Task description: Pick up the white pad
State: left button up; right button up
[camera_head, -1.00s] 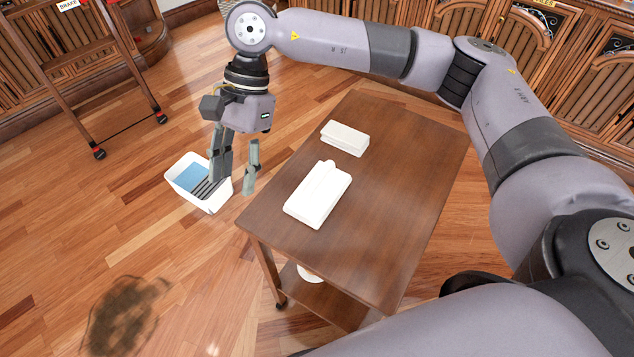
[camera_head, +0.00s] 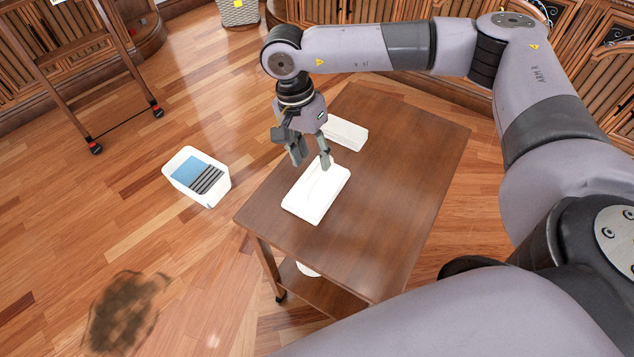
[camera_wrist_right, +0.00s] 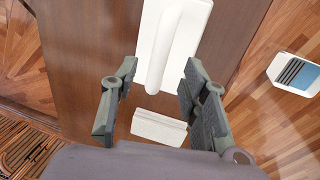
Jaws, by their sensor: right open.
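Two white things lie on the brown cart top, and I cannot tell for certain which is the pad. The larger white pad-like piece (camera_head: 314,196) is flat, with a raised rounded ridge along it. It also shows at the top of the right wrist view (camera_wrist_right: 184,30). The smaller white block (camera_head: 346,133) lies behind it, partly hidden by my right gripper, and shows at the bottom of the wrist view (camera_wrist_right: 159,127). My right gripper (camera_head: 312,161) is open and empty, pointing down above the far end of the larger piece. My left gripper is not in view.
The wooden cart (camera_head: 400,190) has bare top to the right of the white things. A white bin (camera_head: 183,190) with blue and dark striped contents stands on the floor to its left. A ladder (camera_head: 118,75) stands at upper left, wooden cabinets behind.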

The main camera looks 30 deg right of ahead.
aim_at(315, 171)
jog(key=shift+s+d+f+p, duration=0.1)
jog(key=shift+s+f+p, duration=0.1)
jog(key=shift+f, duration=0.7)
jog(key=shift+s+d+f+p, duration=0.1)
jog(key=shift+s+f+p, duration=0.1)
jog(key=shift+f, duration=0.75)
jog(key=shift+s+f+p, duration=0.15)
jog(key=shift+s+f, duration=0.05)
jog(key=shift+f, duration=0.7)
grip_shut()
